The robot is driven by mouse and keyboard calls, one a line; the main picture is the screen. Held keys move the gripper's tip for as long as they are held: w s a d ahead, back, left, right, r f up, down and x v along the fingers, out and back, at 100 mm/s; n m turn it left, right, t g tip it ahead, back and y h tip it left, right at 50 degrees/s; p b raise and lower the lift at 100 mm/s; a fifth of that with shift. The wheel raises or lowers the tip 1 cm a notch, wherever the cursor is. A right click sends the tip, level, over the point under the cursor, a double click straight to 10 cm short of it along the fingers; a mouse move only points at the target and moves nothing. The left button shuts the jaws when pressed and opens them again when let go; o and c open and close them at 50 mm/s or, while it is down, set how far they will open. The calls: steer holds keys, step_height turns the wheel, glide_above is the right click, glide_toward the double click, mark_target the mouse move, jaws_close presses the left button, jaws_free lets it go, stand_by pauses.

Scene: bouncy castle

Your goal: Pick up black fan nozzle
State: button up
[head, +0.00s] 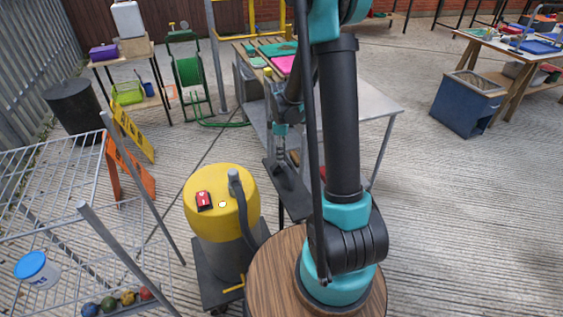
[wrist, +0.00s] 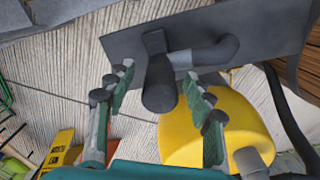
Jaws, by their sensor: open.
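The black fan nozzle (wrist: 160,88) shows in the wrist view as a dark tubular piece with its rounded end toward the camera. A grey collar and a dark bent pipe (wrist: 215,52) lie beside it, apparently joined to it. They are over a flat dark plate (wrist: 122,44), which also shows in the head view (head: 292,196). My gripper (wrist: 160,92) is open, with one green-padded finger on each side of the nozzle's end. It is empty, and I cannot tell whether a finger touches. In the head view my gripper (head: 281,150) is just above the plate, and the nozzle is hard to make out.
A yellow-topped vacuum (head: 222,190) with a grey hose stands left of the plate. A round wooden table (head: 264,275) is in front. A white wire rack (head: 60,215) is at left, a metal-topped table (head: 370,105) behind.

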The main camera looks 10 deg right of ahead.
steer(key=shift+c, duration=0.4)
steer(key=c, duration=1.1)
steer(key=shift+r, duration=0.1)
